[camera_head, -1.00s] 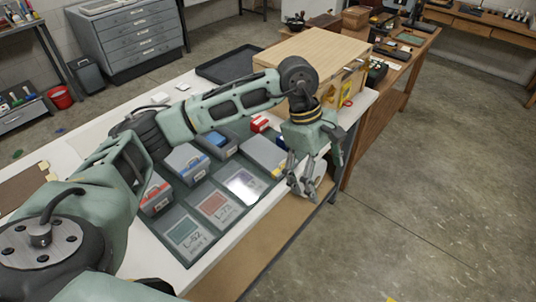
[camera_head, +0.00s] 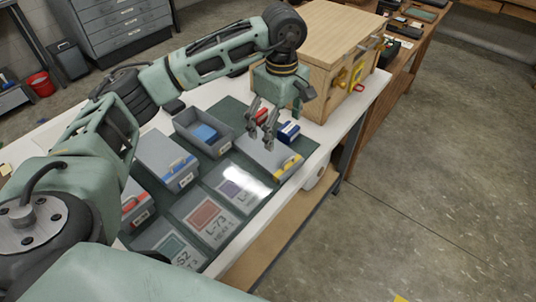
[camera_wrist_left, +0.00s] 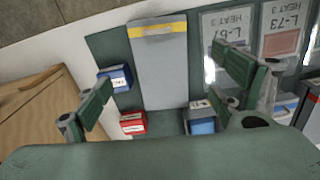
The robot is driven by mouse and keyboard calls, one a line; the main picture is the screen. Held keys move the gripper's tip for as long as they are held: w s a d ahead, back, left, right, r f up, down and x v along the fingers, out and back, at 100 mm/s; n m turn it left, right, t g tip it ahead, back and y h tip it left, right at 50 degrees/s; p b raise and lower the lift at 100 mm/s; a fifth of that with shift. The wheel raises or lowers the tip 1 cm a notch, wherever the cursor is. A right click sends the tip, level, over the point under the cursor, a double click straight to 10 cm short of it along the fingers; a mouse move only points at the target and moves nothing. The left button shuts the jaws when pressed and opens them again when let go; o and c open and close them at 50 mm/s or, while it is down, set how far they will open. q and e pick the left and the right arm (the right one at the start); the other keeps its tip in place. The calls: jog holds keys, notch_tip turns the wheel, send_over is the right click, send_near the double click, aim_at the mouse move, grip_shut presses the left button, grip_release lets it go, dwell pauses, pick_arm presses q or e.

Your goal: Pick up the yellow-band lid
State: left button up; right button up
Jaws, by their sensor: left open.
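The yellow-band lid (camera_head: 272,156) is a flat grey panel with a yellow stripe at its front end, at the right end of the row on the dark green mat. In the left wrist view the lid (camera_wrist_left: 158,72) lies between my open fingers in the picture, its yellow band at the top. My left gripper (camera_head: 262,130) hangs above the lid's back part, fingers pointing down, apart and empty. It also shows in the left wrist view (camera_wrist_left: 163,80). I cannot tell its exact height over the lid. My right gripper is not in view.
An open grey bin (camera_head: 190,127) holds something blue. A blue-band box (camera_head: 165,160) and label cards (camera_head: 207,217) lie left. A wooden crate (camera_head: 345,25) stands behind.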

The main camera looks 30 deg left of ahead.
aim_at(276, 156)
pick_arm(q)
jog(key=f, duration=0.1)
jog(key=f+b, duration=0.2)
jog(key=shift+w+a+f, duration=0.35)
jog(key=shift+f, duration=0.05)
jog(key=shift+s+d+f, duration=0.1)
jog(key=shift+s+f, duration=0.05)
jog(key=shift+f, duration=0.75)
jog(key=f+p, duration=0.1)
jog(key=f, duration=0.1)
jog(key=f+p, duration=0.1)
jog(key=f, duration=0.1)
jog(key=shift+s+a+f, duration=0.1)
jog(key=shift+a+f, duration=0.1)
jog(key=shift+f, duration=0.7)
jog(key=shift+c, duration=0.7)
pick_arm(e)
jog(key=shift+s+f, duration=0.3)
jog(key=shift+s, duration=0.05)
pick_arm(q)
jog(key=c, duration=0.7)
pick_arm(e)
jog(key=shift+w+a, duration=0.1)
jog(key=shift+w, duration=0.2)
